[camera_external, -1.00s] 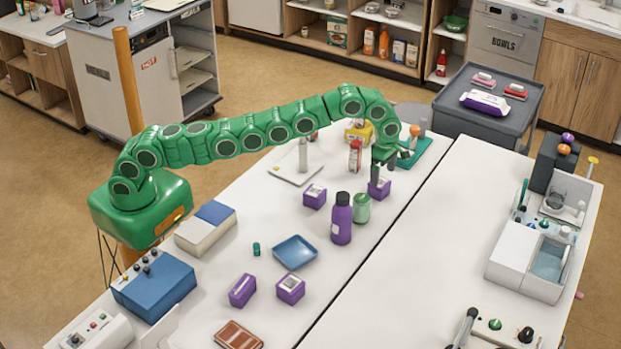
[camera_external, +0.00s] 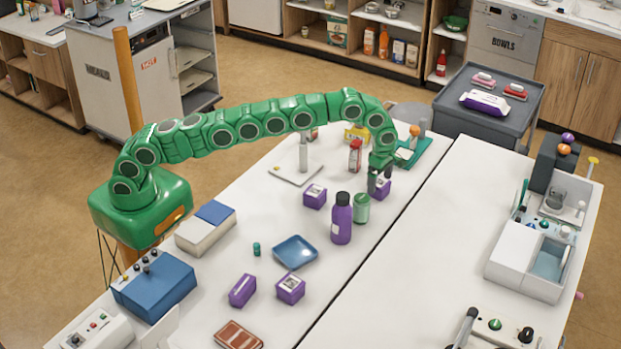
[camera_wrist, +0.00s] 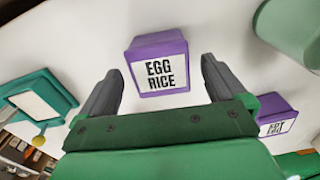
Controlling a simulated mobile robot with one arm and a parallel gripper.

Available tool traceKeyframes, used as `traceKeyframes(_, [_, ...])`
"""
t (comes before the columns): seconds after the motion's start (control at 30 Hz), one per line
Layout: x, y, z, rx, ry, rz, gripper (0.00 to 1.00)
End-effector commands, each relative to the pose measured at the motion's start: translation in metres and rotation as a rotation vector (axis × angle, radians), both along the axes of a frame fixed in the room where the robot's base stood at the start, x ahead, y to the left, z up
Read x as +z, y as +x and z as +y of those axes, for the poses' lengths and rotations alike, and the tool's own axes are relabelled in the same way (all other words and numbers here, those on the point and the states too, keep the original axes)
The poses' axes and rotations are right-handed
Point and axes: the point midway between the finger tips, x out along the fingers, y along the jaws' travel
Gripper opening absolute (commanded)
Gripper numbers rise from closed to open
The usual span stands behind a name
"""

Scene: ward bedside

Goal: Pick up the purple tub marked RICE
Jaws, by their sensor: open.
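In the wrist view, a purple tub (camera_wrist: 158,45) with a white label reading EGG RICE lies between and slightly past my two fingertips. My gripper (camera_wrist: 163,70) is open, a finger on each side of it. In the external view my gripper (camera_external: 379,180) is low over the table's far part, partly covering this tub (camera_external: 384,189). A second purple tub (camera_wrist: 276,108) shows right of my fingers, its label cut off and not readable. Other purple tubs stand on the table: one (camera_external: 314,197) to the left, and two (camera_external: 242,291) (camera_external: 290,290) near the front, labels too small to read.
A green can (camera_external: 362,209) and purple bottle (camera_external: 341,220) stand close in front of my gripper. A red carton (camera_external: 355,155) is behind left. A teal stand (camera_external: 418,150) lies beyond. A blue tray (camera_external: 295,252) is nearer. The right table half is clear beside the seam.

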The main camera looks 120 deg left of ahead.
Motion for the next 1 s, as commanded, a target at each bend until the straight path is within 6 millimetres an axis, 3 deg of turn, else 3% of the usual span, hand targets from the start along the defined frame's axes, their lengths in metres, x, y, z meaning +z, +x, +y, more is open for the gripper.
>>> traceKeyframes(0.13, [-0.018, 0.000, -0.001, -0.001, -0.002, 0.002, 0.98])
traceKeyframes(0.4, [-0.021, 0.000, 0.000, -0.001, 0.000, 0.000, 0.98])
traceKeyframes(0.8, [-0.021, 0.000, 0.000, -0.001, -0.001, 0.001, 0.37])
traceKeyframes(1.0, [-0.021, 0.000, 0.000, -0.001, -0.001, 0.001, 0.36])
